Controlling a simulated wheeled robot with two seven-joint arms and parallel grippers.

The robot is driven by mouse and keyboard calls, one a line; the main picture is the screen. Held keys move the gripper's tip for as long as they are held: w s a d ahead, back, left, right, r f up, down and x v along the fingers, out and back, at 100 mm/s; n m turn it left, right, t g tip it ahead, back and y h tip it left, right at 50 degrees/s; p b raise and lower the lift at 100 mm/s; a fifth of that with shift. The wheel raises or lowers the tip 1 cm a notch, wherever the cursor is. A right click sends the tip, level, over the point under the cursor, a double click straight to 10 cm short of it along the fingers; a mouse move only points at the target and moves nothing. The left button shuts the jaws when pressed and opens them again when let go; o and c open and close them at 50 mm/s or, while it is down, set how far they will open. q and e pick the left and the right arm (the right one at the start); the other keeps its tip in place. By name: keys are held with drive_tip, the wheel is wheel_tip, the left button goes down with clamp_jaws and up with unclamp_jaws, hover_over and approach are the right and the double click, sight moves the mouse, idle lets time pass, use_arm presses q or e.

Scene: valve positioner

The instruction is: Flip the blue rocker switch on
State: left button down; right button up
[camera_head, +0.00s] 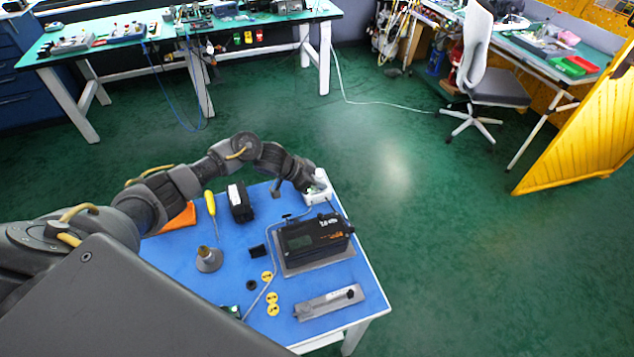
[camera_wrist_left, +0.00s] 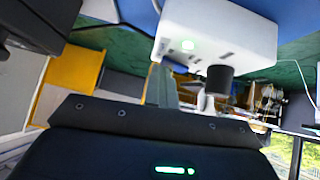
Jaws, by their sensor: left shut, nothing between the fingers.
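The white box (camera_head: 318,190) stands at the far right corner of the blue-topped table. My left gripper (camera_head: 306,186) is shut and empty, right beside the box; I cannot tell whether it touches. The box (camera_wrist_left: 222,30) also shows close up in the left wrist view, with a pale green patch and small dark slots on its face. A dark cylindrical part (camera_wrist_left: 220,78) shows just below it there. My right gripper is not in view.
A black positioner (camera_head: 314,240) sits on a grey plate in front of the box. A black block (camera_head: 240,203), yellow screwdriver (camera_head: 211,208), grey cone (camera_head: 208,259), yellow discs (camera_head: 272,297) and metal bracket (camera_head: 328,302) lie on the table (camera_head: 225,285). Floor right of it is clear.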

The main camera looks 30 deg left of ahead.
sight(314, 190)
use_arm(q)
drive_tip(key=shift+w+a+r, duration=0.1)
drive_tip(key=shift+w+a, duration=0.1)
drive_tip(key=shift+w, duration=0.1)
drive_tip(key=shift+w+a, duration=0.25)
drive_tip(key=shift+w, duration=0.05)
drive_tip(key=shift+r, duration=0.1)
drive_tip(key=r+p, duration=0.5)
drive_tip(key=shift+s+d, duration=0.1)
drive_tip(key=shift+s, duration=0.2)
drive_tip(key=shift+s+a+r+b, duration=0.2)
drive_tip(key=shift+s+a+b, duration=0.25)
drive_tip(key=shift+s+b, duration=0.15)
drive_tip(key=d+b+v, duration=0.1)
drive_tip(key=v, duration=0.6)
drive_tip(key=shift+s+a+r, duration=0.25)
drive_tip(key=shift+s+r, duration=0.1)
drive_tip(key=shift+s, duration=0.2)
